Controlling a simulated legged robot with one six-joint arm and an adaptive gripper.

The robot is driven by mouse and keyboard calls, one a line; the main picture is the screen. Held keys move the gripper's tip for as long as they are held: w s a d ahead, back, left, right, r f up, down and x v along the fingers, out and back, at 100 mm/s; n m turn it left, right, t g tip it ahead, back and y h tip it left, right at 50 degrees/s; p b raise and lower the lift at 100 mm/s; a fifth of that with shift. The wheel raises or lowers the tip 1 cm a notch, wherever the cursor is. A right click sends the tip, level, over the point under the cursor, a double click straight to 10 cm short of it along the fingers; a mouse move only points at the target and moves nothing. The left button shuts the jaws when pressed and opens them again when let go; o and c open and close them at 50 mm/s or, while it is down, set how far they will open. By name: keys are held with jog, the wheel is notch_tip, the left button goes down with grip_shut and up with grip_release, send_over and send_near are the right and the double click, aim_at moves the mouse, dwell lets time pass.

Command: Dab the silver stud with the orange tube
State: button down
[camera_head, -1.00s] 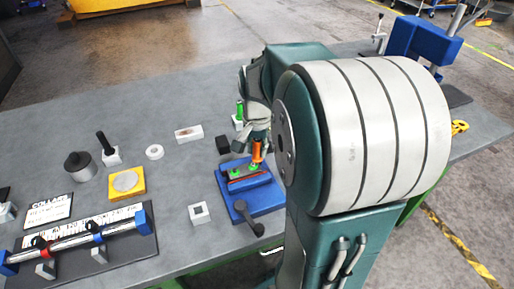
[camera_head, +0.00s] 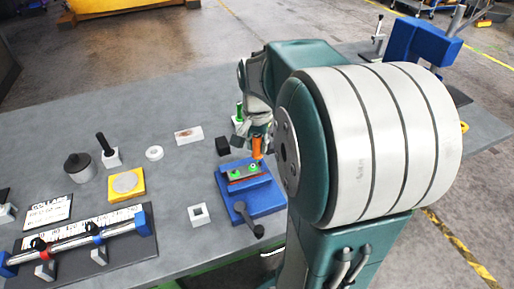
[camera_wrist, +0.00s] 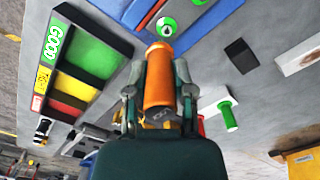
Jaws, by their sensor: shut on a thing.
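My gripper (camera_wrist: 160,85) is shut on the orange tube (camera_wrist: 159,78), which stands between its two fingers and points away from the wrist. The tube also shows in the head view (camera_head: 257,147), above the far right side of the blue fixture (camera_head: 265,199). In the wrist view a green ring with a small pale and dark centre (camera_wrist: 167,27) lies just past the tube's tip, apart from it in the picture. A second green ring (camera_wrist: 200,2) is cut by the top edge. Which centre is the silver stud is too small to tell.
A green-handled tool (camera_wrist: 229,117) stands near the gripper, and a black block (camera_head: 222,145) lies beside the fixture. A black-knobbed lever (camera_head: 257,230) sticks out at the fixture's front. A sorting tray marked GOOD (camera_wrist: 85,50) shows in the wrist view.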

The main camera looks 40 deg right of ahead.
jog(key=shift+r, duration=2.05)
